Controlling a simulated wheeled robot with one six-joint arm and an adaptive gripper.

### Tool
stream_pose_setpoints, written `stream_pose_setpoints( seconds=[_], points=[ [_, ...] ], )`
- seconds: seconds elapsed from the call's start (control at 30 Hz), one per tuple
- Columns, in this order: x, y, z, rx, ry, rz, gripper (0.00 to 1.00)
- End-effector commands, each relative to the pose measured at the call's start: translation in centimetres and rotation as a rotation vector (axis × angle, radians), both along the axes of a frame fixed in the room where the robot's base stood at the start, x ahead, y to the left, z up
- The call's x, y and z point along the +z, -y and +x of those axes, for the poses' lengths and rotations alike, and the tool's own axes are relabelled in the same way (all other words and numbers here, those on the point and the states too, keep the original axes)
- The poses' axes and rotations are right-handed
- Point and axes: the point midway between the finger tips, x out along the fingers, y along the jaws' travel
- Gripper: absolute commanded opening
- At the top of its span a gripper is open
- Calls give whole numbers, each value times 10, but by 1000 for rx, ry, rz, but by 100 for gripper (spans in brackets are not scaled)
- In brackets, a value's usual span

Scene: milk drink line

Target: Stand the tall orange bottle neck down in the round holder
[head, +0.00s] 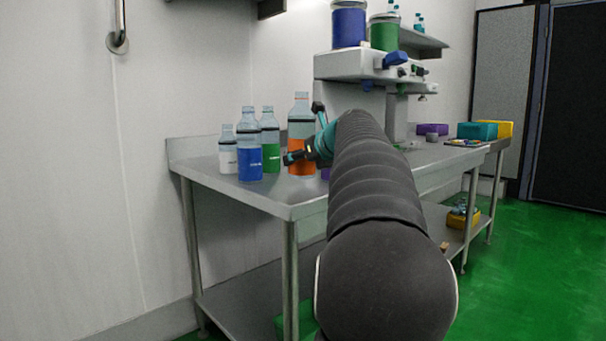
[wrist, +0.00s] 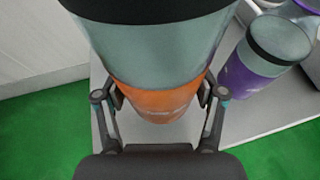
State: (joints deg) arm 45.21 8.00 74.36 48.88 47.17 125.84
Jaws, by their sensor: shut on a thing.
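The tall orange bottle (head: 301,130) stands upright on the metal table, neck up, with a clear top, a dark band and an orange label. In the wrist view the bottle (wrist: 160,104) fills the middle, between the two fingers. My gripper (wrist: 160,98) is shut on it around the orange label. In the head view my gripper (head: 312,150) reaches the bottle from the right, partly hidden by my arm. I cannot make out the round holder in either view.
A white bottle (head: 228,155), a blue bottle (head: 249,160) and a green bottle (head: 270,150) stand left of the orange one. A purple bottle (wrist: 250,72) stands close on its right. A dispensing machine (head: 350,66) stands behind. The table's front left corner (head: 290,208) is bare.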

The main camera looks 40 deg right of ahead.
Motion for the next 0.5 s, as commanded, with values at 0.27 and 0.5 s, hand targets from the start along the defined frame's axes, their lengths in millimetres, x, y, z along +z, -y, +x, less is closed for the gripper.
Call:
stream_pose_setpoints(
  seconds=[0.27, 0.5],
  points=[
    [-32, 0, 0, 0, 0, 1, 43],
    [-31, 0, 0, 0, 0, 1, 43]
  ],
)
